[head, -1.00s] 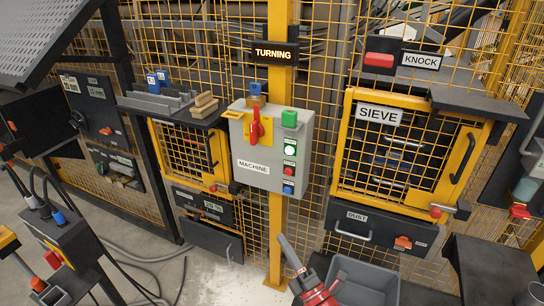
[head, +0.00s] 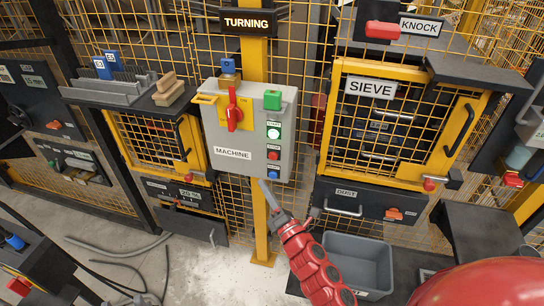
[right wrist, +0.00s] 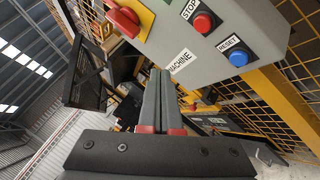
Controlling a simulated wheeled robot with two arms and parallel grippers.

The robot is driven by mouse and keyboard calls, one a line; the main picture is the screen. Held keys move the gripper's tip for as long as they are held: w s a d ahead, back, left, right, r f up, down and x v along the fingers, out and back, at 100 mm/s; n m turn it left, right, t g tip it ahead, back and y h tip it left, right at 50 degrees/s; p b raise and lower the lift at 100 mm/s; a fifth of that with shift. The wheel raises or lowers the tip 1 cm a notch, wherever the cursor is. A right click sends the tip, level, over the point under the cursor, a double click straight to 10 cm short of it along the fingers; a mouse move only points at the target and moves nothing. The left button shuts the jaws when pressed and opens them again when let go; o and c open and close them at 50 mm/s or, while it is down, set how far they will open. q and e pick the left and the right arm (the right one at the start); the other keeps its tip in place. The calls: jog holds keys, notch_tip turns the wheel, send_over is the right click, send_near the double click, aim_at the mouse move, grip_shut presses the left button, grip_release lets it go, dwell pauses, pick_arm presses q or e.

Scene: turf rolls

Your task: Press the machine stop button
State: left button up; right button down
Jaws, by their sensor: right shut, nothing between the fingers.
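The grey machine box (head: 218,133) is mounted on a yellow post. Its red stop button (head: 273,155) sits between a lit green button (head: 274,133) and a blue reset button (head: 272,174). In the right wrist view the red button labelled STOP (right wrist: 203,22) and the blue button labelled RESET (right wrist: 238,57) show at upper right. My right gripper (head: 265,186) is shut and empty, its tip just below the box's lower edge in the head view. In the right wrist view its closed fingers (right wrist: 160,76) point up beside the MACHINE label, left of the buttons. My left gripper is out of view.
A red rotary switch (head: 234,110) is on the box's left half. A TURNING sign (head: 246,22) is lit above. The sieve door (head: 345,125) and a grey bin (head: 345,245) lie to the right. Yellow mesh fencing surrounds the box. A shelf with wooden blocks (head: 170,88) is at left.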

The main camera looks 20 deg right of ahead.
aim_at(273, 156)
jog(key=w+d+p, duration=0.1)
jog(key=w+d, duration=0.3)
jog(key=w, duration=0.3)
jog(key=shift+d, duration=0.4)
dwell(1.7)
jog(key=shift+w+d+b, duration=0.25)
jog(key=shift+w+b, duration=0.1)
jog(key=shift+w, duration=0.05)
